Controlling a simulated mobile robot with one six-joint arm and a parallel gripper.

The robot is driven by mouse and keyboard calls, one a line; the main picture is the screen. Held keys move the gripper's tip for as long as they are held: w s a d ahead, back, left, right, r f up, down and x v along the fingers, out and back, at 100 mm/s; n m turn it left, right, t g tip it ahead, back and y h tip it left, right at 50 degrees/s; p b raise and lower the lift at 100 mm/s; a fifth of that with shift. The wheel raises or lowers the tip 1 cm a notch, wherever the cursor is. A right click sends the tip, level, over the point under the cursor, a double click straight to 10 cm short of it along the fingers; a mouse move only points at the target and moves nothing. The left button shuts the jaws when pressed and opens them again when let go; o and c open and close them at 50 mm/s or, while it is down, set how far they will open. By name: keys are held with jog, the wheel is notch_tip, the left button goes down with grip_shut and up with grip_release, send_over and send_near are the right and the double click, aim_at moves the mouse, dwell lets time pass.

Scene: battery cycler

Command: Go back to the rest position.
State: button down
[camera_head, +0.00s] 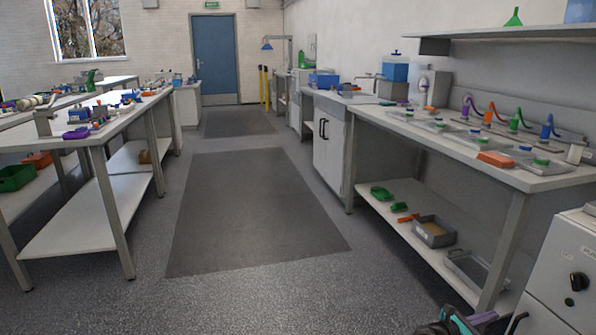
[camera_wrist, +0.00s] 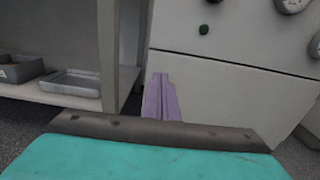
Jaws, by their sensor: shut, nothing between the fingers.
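My gripper (camera_wrist: 160,82) shows in the wrist view as two purple fingers pressed together. The fingers are shut, with nothing held between them. They stick out past the dark edge and teal body of the wrist. In front of them is a pale cabinet (camera_wrist: 222,85) with dials and a green button. I cannot tell from this view how far the fingertips are from it. In the head view, part of my arm shows at the bottom edge, right of centre, beside the same cabinet (camera_head: 555,265); the rest of the arm is out of frame.
A workbench (camera_head: 455,150) with a lower shelf (camera_head: 405,228) lines the right side. It holds trays and small coloured items. Another bench (camera_head: 125,118) stands on the left. The dark floor mat (camera_head: 250,210) between them is clear up to the blue door (camera_head: 215,60).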

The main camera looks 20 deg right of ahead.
jog(key=w+a+r+n+t+y+p, duration=0.1)
jog(key=w+a+n+t+y+p, duration=0.35)
jog(key=w+a, duration=0.65)
jog(key=w+a+r+n+t+y+p, duration=0.15)
jog(key=w+a+n+t+p, duration=0.5)
jog(key=a, duration=0.75)
jog(key=w+a+f+n+y+p, duration=0.1)
jog(key=a+f+n+y+p, duration=0.25)
jog(key=a+n, duration=0.6)
jog(key=a+f+n+y+p, duration=0.2)
jog(key=a+n+y+p, duration=0.3)
jog(key=a, duration=0.9)
jog(key=s+a+f+n+g+y+p, duration=0.2)
jog(key=s+a+f+n+g+y, duration=0.15)
jog(key=s+a+n, duration=0.4)
jog(key=s+a+f+n+g+y+p, duration=0.2)
jog(key=s+a+f+n+g, duration=0.2)
jog(key=s+a+n, duration=0.3)
jog(key=s+d+n+g+h, duration=0.2)
jog(key=s+n+g, duration=0.7)
jog(key=s, duration=1.3)
jog(key=d+r+n, duration=0.1)
jog(key=n, duration=0.3)
jog(key=shift+s+d+n, duration=0.4)
